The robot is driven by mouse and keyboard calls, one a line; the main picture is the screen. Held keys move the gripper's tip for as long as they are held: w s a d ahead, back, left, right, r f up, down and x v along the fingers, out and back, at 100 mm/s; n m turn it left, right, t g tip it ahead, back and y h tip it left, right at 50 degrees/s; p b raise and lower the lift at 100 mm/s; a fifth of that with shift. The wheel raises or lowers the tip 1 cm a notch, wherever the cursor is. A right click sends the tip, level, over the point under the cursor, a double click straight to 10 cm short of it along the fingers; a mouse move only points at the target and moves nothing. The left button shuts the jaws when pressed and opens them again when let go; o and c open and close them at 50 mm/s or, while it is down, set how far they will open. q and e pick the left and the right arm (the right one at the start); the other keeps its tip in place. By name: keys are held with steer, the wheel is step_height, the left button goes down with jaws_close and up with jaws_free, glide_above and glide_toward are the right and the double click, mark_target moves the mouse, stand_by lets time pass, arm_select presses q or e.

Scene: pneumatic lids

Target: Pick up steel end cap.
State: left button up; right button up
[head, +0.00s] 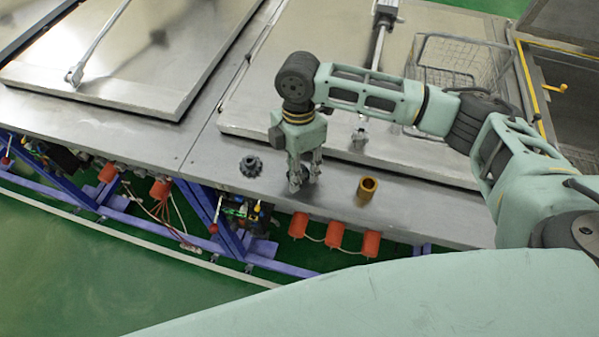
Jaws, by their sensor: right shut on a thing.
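My right gripper (305,180) points down at the front strip of the steel bench, its fingers shut on a small grey metal piece, the steel end cap (297,181). The fingers cover much of the cap, so its full shape is hidden. It is at or just above the bench top; I cannot tell if it touches. My left gripper is not in view.
A dark toothed gear (251,166) stands left of the gripper. A brass bushing (367,190) stands to the right, close to the bench's front edge. Large flat lids (120,70) lie behind. A wire basket (455,65) stands at the back right.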

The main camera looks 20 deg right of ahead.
jaws_close()
steer(key=shift+r, duration=0.2)
